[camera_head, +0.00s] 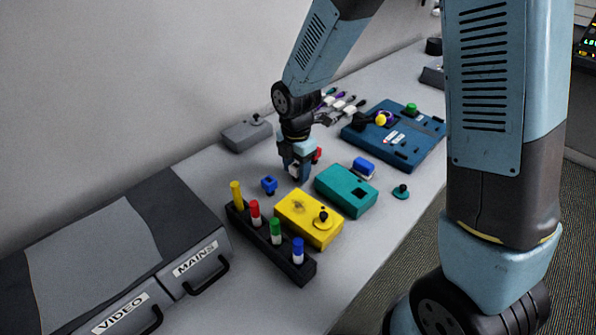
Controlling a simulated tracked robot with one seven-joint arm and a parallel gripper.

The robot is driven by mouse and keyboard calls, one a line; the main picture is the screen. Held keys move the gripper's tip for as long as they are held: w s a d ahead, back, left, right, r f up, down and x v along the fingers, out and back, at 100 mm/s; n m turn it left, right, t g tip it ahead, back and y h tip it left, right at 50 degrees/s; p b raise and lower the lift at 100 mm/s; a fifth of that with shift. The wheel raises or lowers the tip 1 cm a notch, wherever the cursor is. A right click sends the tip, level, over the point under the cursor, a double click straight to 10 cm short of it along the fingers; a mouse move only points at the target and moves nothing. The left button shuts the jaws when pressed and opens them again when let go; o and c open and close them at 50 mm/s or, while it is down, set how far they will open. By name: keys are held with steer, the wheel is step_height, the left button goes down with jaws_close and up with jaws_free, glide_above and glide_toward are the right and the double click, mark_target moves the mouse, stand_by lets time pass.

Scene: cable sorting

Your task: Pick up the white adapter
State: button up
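My gripper (297,176) points down at the table behind the teal box, with its fingertips at or close to the tabletop. A small white piece, perhaps the white adapter (293,170), shows at the fingers. The fingers hide most of it, and I cannot tell whether they are closed on it or only around it. A small red part (317,154) shows just to the right of the gripper.
A teal box (345,190), a yellow box (308,222) and a blue connector (269,184) are near the gripper. A black rack (262,240) holds colored plugs. A blue panel (400,140) lies right, a grey box (246,134) behind, and cases (190,225) front left.

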steer(key=c, duration=0.8)
steer(key=shift+o, duration=0.2)
